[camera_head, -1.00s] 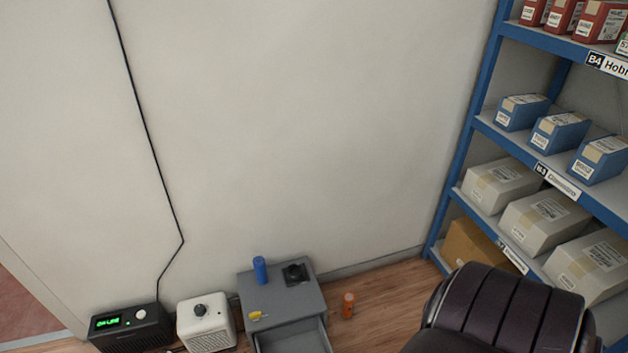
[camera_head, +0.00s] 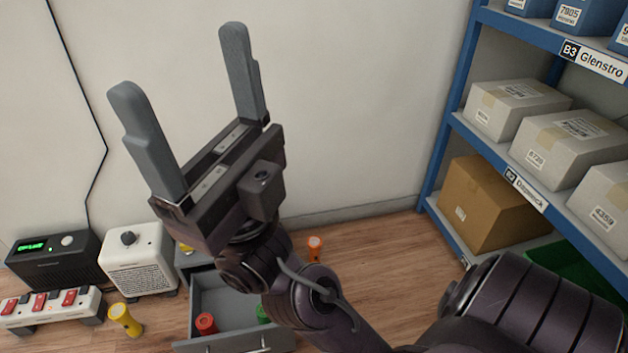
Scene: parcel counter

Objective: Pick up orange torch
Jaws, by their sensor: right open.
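The orange torch (camera_head: 315,249) stands upright on the wooden floor, to the right of the grey drawer cabinet. Its lower part is hidden behind my right arm. My right gripper (camera_head: 180,60) is raised high in front of the wall, its two grey fingers wide apart and nothing between them. It is up and to the left of the torch in the picture, well apart from it. My left gripper does not show.
The cabinet's open drawer (camera_head: 222,290) holds a red item (camera_head: 206,323) and a green item (camera_head: 263,313). A yellow torch (camera_head: 125,319), a power strip (camera_head: 52,308), a white heater (camera_head: 140,259) and a black clock box (camera_head: 55,258) are at left. A blue shelf (camera_head: 436,165) stands right.

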